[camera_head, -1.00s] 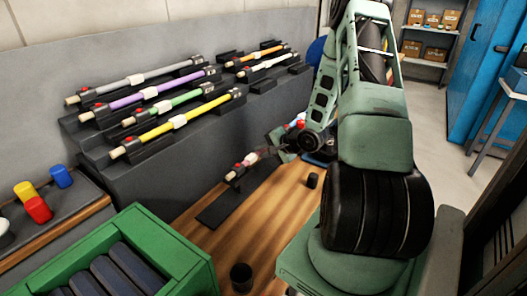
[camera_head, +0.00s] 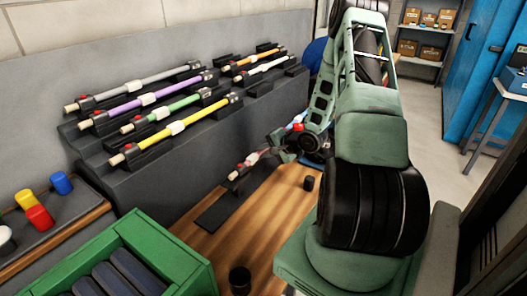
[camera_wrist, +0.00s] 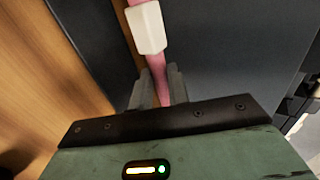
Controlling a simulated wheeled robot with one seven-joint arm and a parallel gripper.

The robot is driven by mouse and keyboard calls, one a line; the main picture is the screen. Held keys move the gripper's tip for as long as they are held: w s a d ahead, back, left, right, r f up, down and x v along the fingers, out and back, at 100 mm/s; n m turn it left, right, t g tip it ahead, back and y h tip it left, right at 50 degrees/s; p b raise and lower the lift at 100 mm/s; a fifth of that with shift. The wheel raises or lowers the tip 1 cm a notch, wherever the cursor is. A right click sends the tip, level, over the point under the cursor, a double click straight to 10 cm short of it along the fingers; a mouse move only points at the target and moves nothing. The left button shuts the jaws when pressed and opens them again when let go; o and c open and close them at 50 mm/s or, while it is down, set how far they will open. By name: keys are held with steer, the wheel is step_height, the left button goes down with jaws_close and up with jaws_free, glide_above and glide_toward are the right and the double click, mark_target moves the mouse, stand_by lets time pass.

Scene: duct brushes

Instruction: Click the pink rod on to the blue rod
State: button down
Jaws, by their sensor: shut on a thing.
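My gripper (camera_wrist: 160,88) is shut on the pink rod (camera_wrist: 161,92), which runs between its fingers in the wrist view. A white collar (camera_wrist: 146,27) sits on the rod just beyond the fingers. In the head view my gripper (camera_head: 281,148) is low in front of the grey stepped rack. The rod's near end with a red button (camera_head: 240,167) sticks out to the left, over or at a dark strip. A blue piece (camera_head: 298,119), likely the blue rod, shows just behind my gripper. Whether the two rods touch is hidden by my gripper.
The grey rack (camera_head: 190,160) holds grey, purple, green, yellow, orange and white rods. A dark strip (camera_head: 222,213) lies on the wooden surface, with small black cups (camera_head: 240,280) near it. A green crate (camera_head: 160,243) stands at front left.

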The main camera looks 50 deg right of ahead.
steer(key=c, duration=1.3)
jaws_free()
steer(key=shift+o, duration=0.2)
steer(key=v, duration=1.7)
steer(key=shift+s+r, duration=0.15)
